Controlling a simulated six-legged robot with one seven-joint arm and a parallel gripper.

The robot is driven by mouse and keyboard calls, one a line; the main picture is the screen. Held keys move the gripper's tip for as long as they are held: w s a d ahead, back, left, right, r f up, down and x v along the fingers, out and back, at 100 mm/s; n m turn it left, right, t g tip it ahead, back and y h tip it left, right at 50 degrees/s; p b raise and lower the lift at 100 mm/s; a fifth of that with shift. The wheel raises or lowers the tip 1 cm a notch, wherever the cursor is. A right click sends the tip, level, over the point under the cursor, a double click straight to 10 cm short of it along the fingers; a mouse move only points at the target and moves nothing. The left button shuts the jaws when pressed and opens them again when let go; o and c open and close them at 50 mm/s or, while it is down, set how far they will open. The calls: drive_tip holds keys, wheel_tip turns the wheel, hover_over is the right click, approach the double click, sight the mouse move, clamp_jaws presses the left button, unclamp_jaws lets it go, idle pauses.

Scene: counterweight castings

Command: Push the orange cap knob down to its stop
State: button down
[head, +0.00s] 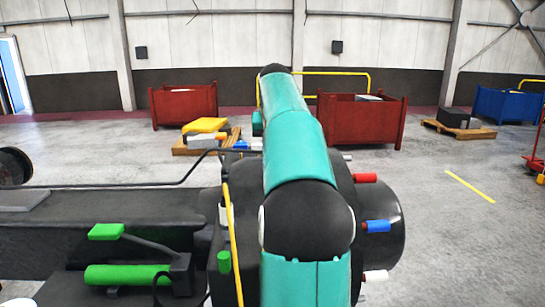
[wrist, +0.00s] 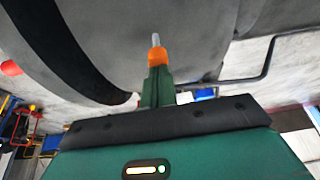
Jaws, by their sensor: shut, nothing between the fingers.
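The orange cap knob (wrist: 157,55) shows in the wrist view at the tips of my gripper, with a pale grey stem beyond it towards a dark rounded casting (wrist: 165,20). My gripper (wrist: 157,72) is shut, its green fingers lined up with the knob. I cannot tell whether the fingertips touch the cap. In the head view my teal arm covers my gripper. A small orange patch (head: 220,137) shows left of my arm, but I cannot tell whether it is this knob.
The dark machine carries a red knob (head: 364,178), a blue knob (head: 378,226), a white knob (head: 375,276) and a green knob (head: 224,262). A black hose (head: 130,185) runs left. Red crates (head: 360,120) and a loaded pallet stand behind. Floor at right is open.

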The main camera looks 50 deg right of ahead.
drive_tip(key=shift+f, duration=0.75)
idle(0.6)
drive_tip(key=shift+r, duration=1.45)
drive_tip(key=shift+w+r, duration=0.1)
drive_tip(key=shift+r, duration=2.4)
